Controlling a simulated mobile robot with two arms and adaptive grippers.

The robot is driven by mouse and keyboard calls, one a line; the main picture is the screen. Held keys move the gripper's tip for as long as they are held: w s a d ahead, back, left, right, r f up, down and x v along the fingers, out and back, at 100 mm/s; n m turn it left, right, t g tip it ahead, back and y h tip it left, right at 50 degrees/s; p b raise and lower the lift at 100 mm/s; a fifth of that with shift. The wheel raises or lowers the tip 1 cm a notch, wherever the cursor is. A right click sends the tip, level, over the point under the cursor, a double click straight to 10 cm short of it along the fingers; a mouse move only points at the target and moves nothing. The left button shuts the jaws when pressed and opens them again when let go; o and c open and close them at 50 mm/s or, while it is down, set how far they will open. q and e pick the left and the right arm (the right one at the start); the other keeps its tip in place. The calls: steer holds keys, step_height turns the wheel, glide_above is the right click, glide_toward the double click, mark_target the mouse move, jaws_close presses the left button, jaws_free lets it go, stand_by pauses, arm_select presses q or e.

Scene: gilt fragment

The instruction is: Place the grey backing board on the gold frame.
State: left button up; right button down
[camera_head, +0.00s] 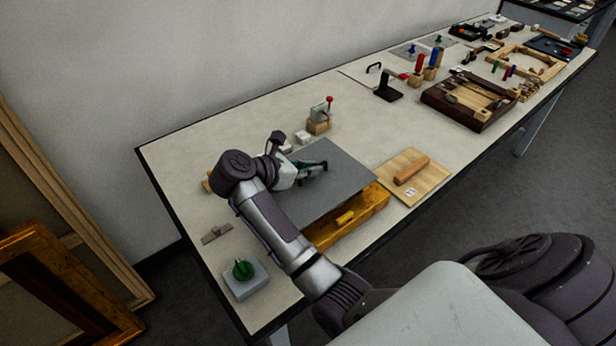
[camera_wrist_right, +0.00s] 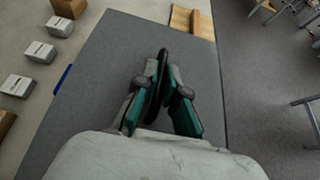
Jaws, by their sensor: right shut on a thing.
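The grey backing board (camera_head: 345,178) is a flat sheet over the gold frame (camera_head: 362,215), covering most of it. The frame's front right side shows below the board's edge, with a small yellow block (camera_head: 345,217) on it. My right gripper (camera_head: 318,168) is over the board, its fingers shut on it, apparently at a dark upright grip. In the right wrist view the fingers (camera_wrist_right: 163,80) close together over the wide grey board (camera_wrist_right: 112,60). Whether the board touches the frame all round is hidden. My left gripper is not in view.
A wooden board with an orange-brown block (camera_head: 411,171) lies right of the frame. A grey box with a green knob (camera_head: 243,270) stands near the front left edge. A wooden block with a red-knobbed clamp (camera_head: 319,122) and small white blocks stand behind. Tools crowd the far end.

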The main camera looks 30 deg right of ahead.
mark_target(300, 185)
step_height(300, 185, down, 4)
steer(key=shift+f+p, duration=0.1)
steer(key=shift+p, duration=0.65)
steer(key=shift+a+f, duration=0.1)
steer(key=shift+f+b, duration=0.4)
steer(key=shift+b, duration=0.3)
steer(key=c, duration=1.2)
jaws_free()
steer(key=shift+c, duration=0.2)
steer(key=shift+r, duration=0.1)
